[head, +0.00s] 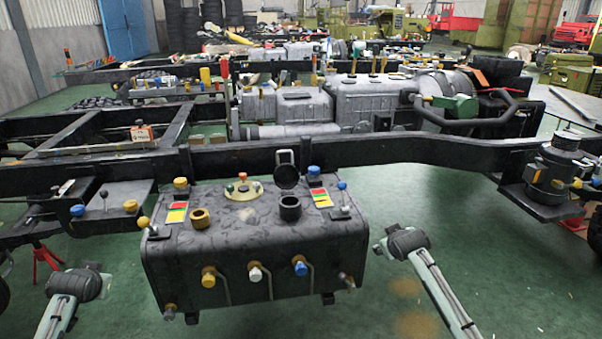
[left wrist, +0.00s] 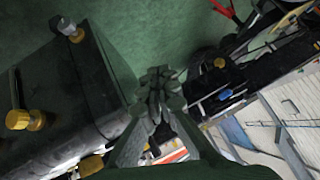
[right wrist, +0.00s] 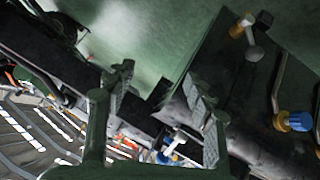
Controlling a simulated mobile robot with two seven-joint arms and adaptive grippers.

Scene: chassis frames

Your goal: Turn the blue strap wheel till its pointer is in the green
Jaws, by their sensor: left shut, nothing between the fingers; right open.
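A blue wheel (head: 300,265) with a gold base sits on the front face of a dark tank (head: 245,248), right of a white wheel (head: 255,273) and a yellow one (head: 208,277). A thin bent strip runs beside it. In the right wrist view the blue wheel (right wrist: 293,122) is at the right. I cannot make out its pointer or a green zone. My right gripper (right wrist: 160,95) is open and empty, apart from the wheel. My left gripper (left wrist: 160,90) is shut and empty, beside the tank's left end.
Colour-striped cards (head: 176,212), yellow and black necks and ball-topped levers (head: 341,186) crowd the tank top. A small knob (head: 346,280) sticks out at the front right. A long chassis rail (head: 400,149) runs behind. The green floor in front is clear.

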